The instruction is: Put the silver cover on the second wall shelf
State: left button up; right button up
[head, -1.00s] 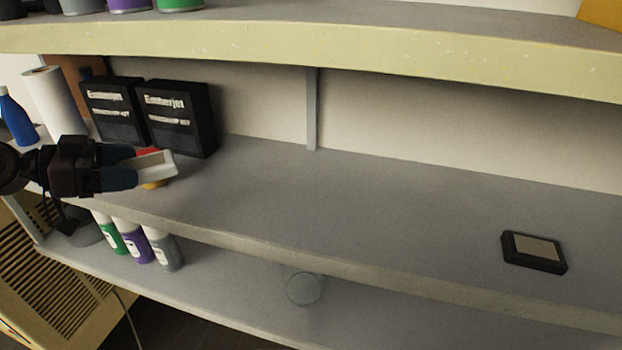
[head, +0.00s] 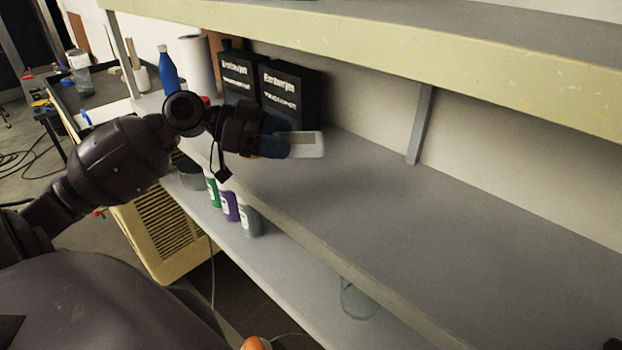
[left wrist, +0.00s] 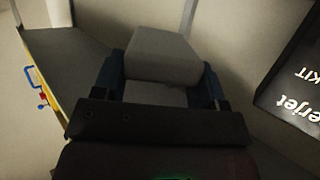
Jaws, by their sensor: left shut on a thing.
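The silver cover (head: 308,144), a small pale grey-white piece, is between the fingers of my left gripper (head: 288,140). My left gripper is shut on it, over the left part of the middle shelf (head: 375,195), in front of the black boxes. In the left wrist view the cover (left wrist: 163,57) shows as a pale block between the two fingers (left wrist: 163,85). The head view does not make clear whether the cover touches the shelf. My right gripper is not in view.
Two black boxes (head: 290,95), a white roll (head: 197,65) and a blue bottle (head: 167,70) stand at the shelf's left end. An upper shelf (head: 430,42) overhangs. Several small bottles (head: 230,206) and a glass jar (head: 356,300) sit below. The middle shelf's right part is mostly clear.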

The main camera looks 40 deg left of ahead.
aim_at(282, 189)
pick_arm(q)
notch_tip(282, 189, down, 8)
jog(key=shift+f+p, duration=0.15)
jog(key=shift+p, duration=0.3)
jog(key=shift+f, duration=0.35)
jog(key=shift+f, duration=0.1)
jog(key=o, duration=1.1)
jog(key=shift+b+v, duration=1.3)
jog(key=shift+v, duration=4.75)
jog(key=shift+w, duration=0.1)
